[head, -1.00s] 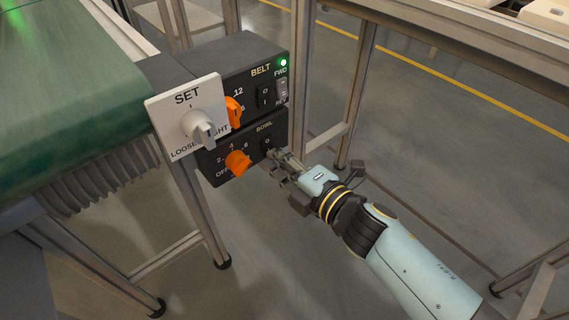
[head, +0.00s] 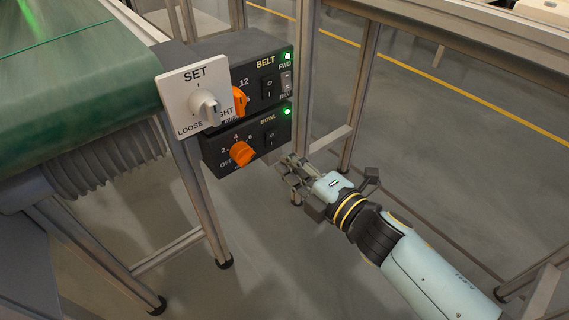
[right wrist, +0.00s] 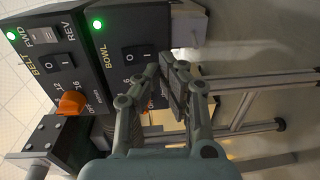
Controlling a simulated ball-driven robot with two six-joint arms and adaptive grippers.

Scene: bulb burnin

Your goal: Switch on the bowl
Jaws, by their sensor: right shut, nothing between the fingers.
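The BOWL control box (head: 220,155) is the lower of two dark boxes in the head view. Its orange knob (head: 242,153) and black O/I rocker switch (head: 270,138) face me, and its green lamp (head: 287,111) is lit. In the right wrist view the BOWL rocker (right wrist: 138,58) and lit lamp (right wrist: 97,23) also show. My right gripper (head: 284,165) is shut and empty, just right of and below the BOWL box, apart from the switch. My left gripper is not in view.
The BELT box (head: 264,64) sits above with its own lit green lamp and switches. The green conveyor belt (head: 70,70) is at left; metal frame posts stand behind the gripper.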

